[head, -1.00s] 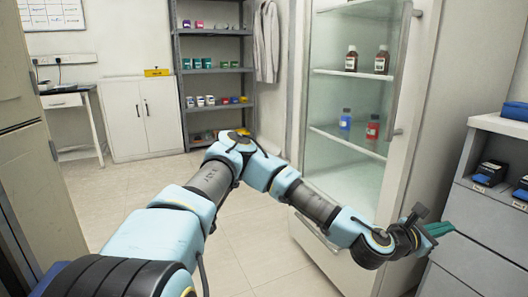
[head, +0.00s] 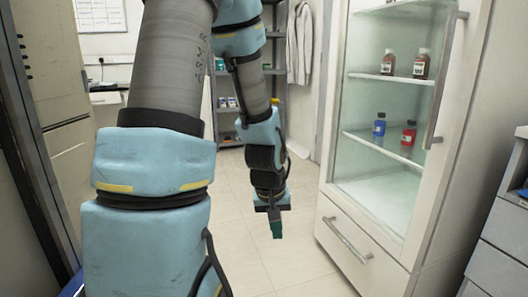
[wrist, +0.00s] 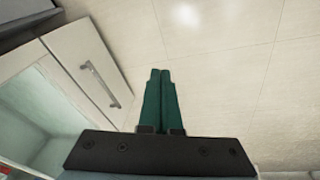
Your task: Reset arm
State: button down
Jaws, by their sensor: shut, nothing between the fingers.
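My gripper (head: 277,229) hangs from my folded arm in the middle of the head view, pointing down over the tiled floor. Its green fingers are together and empty; they also show side by side in the wrist view (wrist: 160,92). In the head view the gripper is left of the glass-front cabinet and apart from it. My upper arm covers much of the left of the head view.
The glass-front cabinet (head: 338,172) stands at the right, its door shut, with brown, blue and red bottles inside. Grey drawers (head: 497,246) stand at the far right. A shelf rack (head: 231,143) is behind my arm. The floor (head: 292,262) around the gripper is clear.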

jog(key=s+a+r+y, duration=0.1)
jog(key=s+a+r, duration=0.3)
jog(key=a+r, duration=0.5)
notch_tip(320, 180, up, 23)
jog(key=a+p, duration=0.1)
jog(key=p, duration=2.4)
jog(key=shift+f+m, duration=0.15)
jog(key=shift+m, duration=0.15)
jog(key=shift+s, duration=0.1)
